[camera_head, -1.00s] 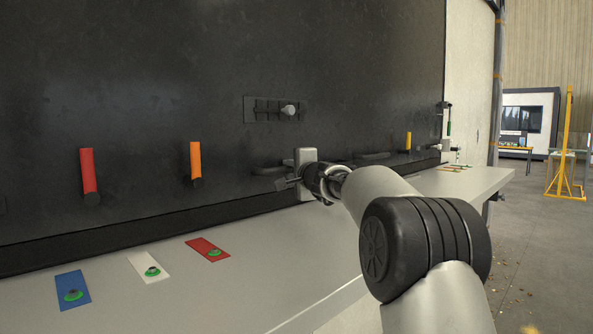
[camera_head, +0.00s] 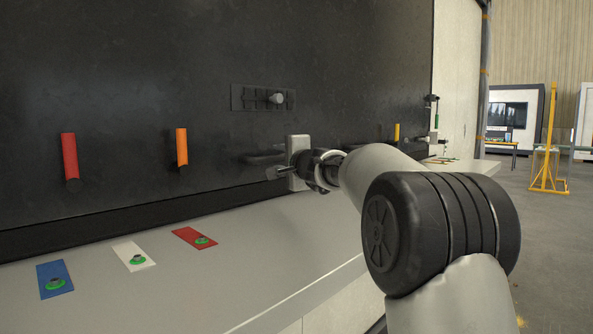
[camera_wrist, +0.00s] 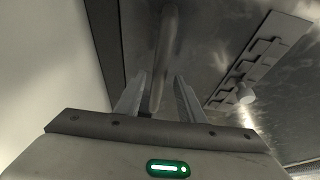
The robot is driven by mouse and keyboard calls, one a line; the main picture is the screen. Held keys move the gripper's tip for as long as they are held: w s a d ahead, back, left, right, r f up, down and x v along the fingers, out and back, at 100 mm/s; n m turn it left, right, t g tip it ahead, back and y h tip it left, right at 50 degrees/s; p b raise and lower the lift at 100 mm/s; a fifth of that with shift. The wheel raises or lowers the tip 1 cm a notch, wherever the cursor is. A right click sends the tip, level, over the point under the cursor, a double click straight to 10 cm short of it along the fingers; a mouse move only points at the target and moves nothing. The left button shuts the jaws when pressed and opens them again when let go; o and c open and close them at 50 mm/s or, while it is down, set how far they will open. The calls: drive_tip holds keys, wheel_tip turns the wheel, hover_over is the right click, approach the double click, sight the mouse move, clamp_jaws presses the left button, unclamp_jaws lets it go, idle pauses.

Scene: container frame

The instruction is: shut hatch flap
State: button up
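A large dark panel (camera_head: 330,70), which appears to be the hatch flap, rises behind the light shelf. It carries a dark bar handle (camera_head: 264,156) and a slotted plate with a pale knob (camera_head: 277,97). My gripper (camera_head: 275,173) is at the handle, low on the panel. In the wrist view, my gripper (camera_wrist: 160,95) has its fingers apart, one on each side of a bar (camera_wrist: 166,50) that runs up between them. Whether either finger touches the bar is unclear. The slotted plate (camera_wrist: 262,62) lies to the right of it. How far the panel stands open cannot be told.
A light shelf (camera_head: 225,260) runs below the panel. Blue, white and red cards with green-rimmed pieces lie on its left part. Red (camera_head: 70,155) and orange (camera_head: 182,147) cylinders project from the panel. Open floor and a yellow frame (camera_head: 550,150) are at right.

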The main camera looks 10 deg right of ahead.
drive_tip(key=b+v, duration=0.2)
drive_tip(key=v, duration=1.1)
drive_tip(key=shift+d, duration=0.25)
drive_tip(key=shift+s, duration=0.15)
